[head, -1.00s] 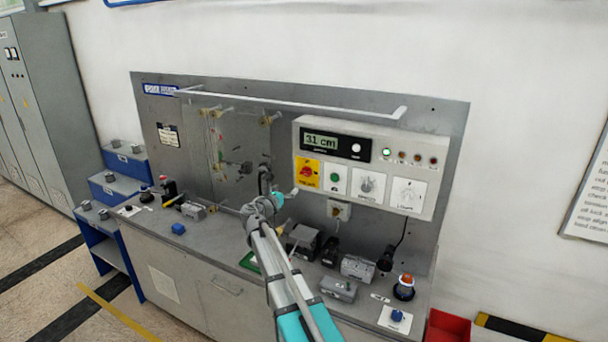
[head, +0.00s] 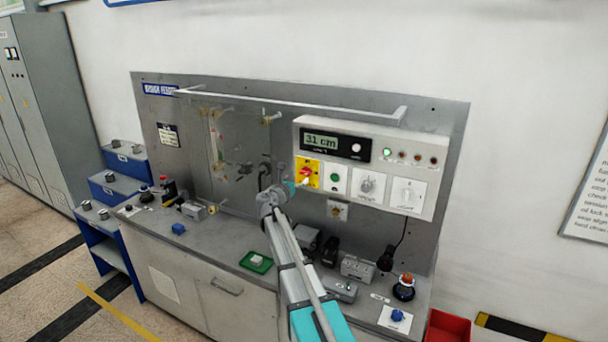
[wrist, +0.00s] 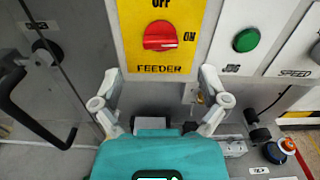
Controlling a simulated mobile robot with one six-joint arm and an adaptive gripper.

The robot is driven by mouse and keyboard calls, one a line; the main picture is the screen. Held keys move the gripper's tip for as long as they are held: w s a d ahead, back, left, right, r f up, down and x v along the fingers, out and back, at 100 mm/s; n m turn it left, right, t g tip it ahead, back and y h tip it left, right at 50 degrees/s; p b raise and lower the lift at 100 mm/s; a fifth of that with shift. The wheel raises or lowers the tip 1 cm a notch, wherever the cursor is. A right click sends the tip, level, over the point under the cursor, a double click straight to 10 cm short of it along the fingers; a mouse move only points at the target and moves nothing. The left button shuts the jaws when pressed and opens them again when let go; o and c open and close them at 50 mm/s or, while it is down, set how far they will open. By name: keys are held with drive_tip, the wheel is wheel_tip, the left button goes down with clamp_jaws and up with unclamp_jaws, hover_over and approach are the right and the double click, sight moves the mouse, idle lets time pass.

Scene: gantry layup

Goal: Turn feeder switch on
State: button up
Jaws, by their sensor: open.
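The feeder switch is a red rotary knob (wrist: 164,36) on a yellow plate (wrist: 128,40) with OFF above, ON to the right and FEEDER below. In the wrist view the knob's grip lies roughly crosswise; I cannot tell which end is the pointer. In the head view the red knob (head: 306,173) shows at the left of the control box. My gripper (wrist: 160,76) is open and empty, its two fingers spread below the knob and apart from it. In the head view my gripper (head: 298,186) is at the plate's lower left edge.
A green JOG button (wrist: 246,40) sits right of the feeder plate, with the SPEED dial (head: 367,186) beyond it. A black handle (wrist: 32,100) stands out at left. The bench top below holds several grey blocks and a green tray (head: 256,262).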

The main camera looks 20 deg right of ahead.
sight(304, 173)
drive_tip(key=shift+x, duration=3.1)
drive_tip(key=shift+c, duration=0.2)
drive_tip(key=c, duration=1.1)
